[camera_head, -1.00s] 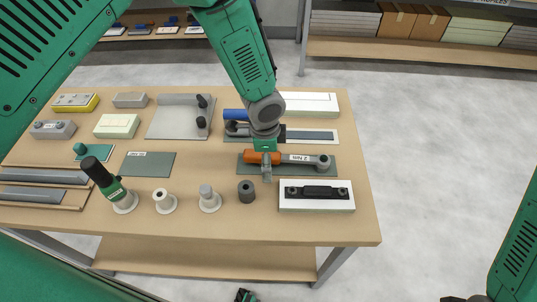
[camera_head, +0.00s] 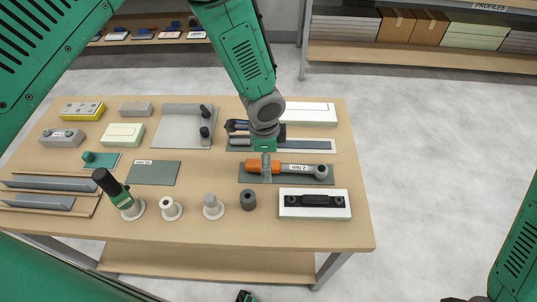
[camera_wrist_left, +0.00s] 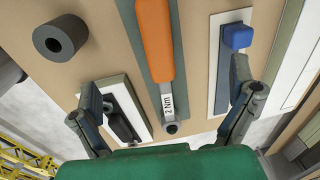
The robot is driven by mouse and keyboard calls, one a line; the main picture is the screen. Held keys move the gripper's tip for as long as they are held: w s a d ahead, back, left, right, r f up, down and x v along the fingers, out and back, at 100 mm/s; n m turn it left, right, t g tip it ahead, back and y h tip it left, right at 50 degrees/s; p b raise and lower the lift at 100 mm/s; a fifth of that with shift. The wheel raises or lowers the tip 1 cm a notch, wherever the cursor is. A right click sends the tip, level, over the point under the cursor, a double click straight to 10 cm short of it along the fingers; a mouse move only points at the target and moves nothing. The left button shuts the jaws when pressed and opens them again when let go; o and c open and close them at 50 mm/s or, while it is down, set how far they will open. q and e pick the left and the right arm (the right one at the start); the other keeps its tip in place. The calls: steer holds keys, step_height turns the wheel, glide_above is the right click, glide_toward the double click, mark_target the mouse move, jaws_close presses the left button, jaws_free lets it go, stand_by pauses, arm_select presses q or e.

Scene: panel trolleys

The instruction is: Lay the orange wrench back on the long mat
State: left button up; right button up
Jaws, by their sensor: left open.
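The orange-handled wrench (camera_head: 292,168) with a grey shaft and a "2 Nm" label lies lengthwise along the long grey-green mat (camera_head: 246,179). The wrench (camera_wrist_left: 156,42) and the mat (camera_wrist_left: 139,45) also show in the left wrist view. My left gripper (camera_head: 266,165) is over the wrench's handle in the head view. In the left wrist view its two fingers (camera_wrist_left: 165,82) are spread wide on either side of the wrench, apart from it. Part of the handle is hidden behind a finger in the head view.
A white block with a black handle (camera_head: 315,214) stands in front of the mat. A dark ring (camera_head: 248,200) stands to its left. Behind the mat is a board with a grey strip (camera_head: 309,144). The table's right edge (camera_head: 358,190) is near; open floor lies beyond.

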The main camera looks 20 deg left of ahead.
arm_select(q)
steer(key=shift+s+r+p, duration=0.2)
steer(key=shift+r+p, duration=0.95)
steer(key=shift+r, duration=0.45)
arm_select(e)
step_height(320, 180, up, 2)
steer(key=shift+r, duration=0.25)
arm_select(q)
steer(key=shift+f, duration=0.1)
